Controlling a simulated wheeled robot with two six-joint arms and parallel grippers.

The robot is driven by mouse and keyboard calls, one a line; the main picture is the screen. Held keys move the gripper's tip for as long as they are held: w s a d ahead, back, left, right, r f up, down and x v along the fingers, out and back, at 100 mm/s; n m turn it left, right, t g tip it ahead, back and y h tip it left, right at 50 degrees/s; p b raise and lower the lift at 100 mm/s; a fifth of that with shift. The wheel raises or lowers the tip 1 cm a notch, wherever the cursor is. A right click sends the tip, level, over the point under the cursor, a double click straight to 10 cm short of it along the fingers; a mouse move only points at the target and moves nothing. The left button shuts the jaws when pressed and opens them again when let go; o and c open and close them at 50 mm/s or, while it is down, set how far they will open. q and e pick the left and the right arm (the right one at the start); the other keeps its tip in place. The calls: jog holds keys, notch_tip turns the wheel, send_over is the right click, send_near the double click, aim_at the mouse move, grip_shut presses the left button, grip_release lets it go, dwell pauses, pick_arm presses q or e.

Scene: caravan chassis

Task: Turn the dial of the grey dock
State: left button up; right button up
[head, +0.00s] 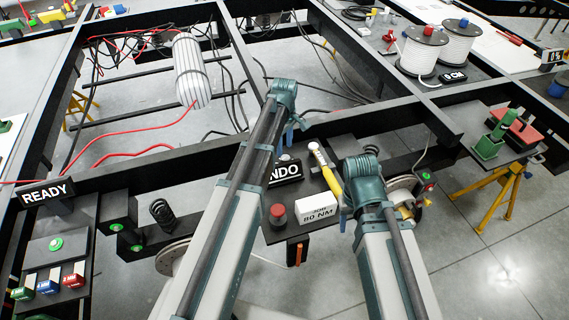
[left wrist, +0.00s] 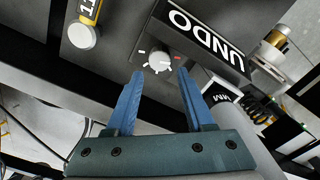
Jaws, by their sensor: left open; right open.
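The dial (left wrist: 158,62) is a small pale knob with white tick marks and one red mark around it, on a dark panel beside the UNDO sign (left wrist: 205,42). In the left wrist view my left gripper (left wrist: 161,76) is open, its blue fingertips at either side just below the dial, with nothing between them. I cannot tell if they touch it. My right gripper (head: 343,222) is open, right of the white 80 NM box (head: 318,208).
A yellow-handled tool (head: 327,174) and a red button (head: 278,212) are close to the dock. Black chassis beams (head: 390,113) surround the area. A READY sign (head: 47,192) stands at left. White cable reels (head: 422,50) stand at back right.

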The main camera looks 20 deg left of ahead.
aim_at(284, 157)
pick_arm(q)
notch_tip(284, 157, down, 6)
jog(key=b, duration=0.5)
jog(key=shift+r, duration=0.1)
grip_shut()
